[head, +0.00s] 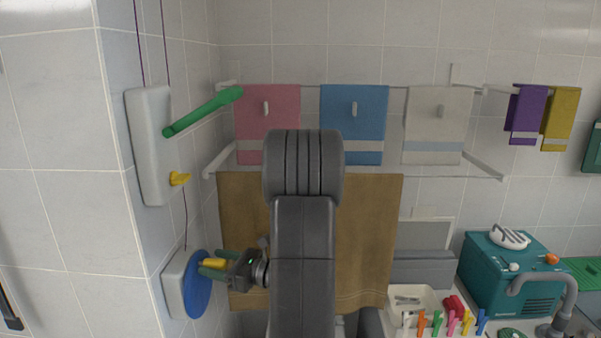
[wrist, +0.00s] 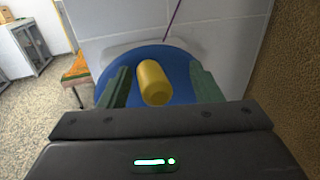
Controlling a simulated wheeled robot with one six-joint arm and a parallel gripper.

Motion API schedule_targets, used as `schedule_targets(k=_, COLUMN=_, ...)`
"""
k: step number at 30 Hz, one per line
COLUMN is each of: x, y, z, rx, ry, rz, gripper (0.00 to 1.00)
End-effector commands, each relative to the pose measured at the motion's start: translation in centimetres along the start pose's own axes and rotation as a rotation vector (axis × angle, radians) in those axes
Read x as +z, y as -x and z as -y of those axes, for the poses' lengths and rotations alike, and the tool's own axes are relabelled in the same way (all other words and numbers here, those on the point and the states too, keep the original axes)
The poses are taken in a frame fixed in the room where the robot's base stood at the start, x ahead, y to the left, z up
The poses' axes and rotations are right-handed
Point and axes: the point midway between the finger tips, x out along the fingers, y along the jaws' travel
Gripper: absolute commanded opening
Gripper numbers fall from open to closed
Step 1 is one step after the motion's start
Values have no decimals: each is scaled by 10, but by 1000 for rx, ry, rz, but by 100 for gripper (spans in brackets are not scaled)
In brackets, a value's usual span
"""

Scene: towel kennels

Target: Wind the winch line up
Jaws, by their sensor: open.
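The winch is a blue disc (head: 197,285) on a white wall mount (head: 174,286) at the lower left, with a yellow crank knob (head: 213,263) sticking out of it. A thin dark line (head: 186,225) runs up from it along the wall. My gripper (head: 207,268) is at the knob, its green fingers open. In the wrist view the knob (wrist: 153,84) stands between the two fingers, with gaps on both sides and nearer the left finger (wrist: 117,87). The blue disc (wrist: 180,62) lies behind it, and the purple line (wrist: 172,18) rises from behind the disc.
A white wall box (head: 150,145) with a green lever (head: 203,112) and a yellow cleat-like piece (head: 180,178) sits above the winch. A brown towel (head: 365,240) hangs close to the right of my gripper. Pink, blue and white towels hang on rails behind.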

Motion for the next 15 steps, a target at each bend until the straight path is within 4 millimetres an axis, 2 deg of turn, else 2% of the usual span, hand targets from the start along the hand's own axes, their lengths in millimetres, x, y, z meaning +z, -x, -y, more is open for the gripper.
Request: schedule_targets(k=15, x=0, y=62, z=16, rx=-4, ry=-1, rz=0, gripper=58)
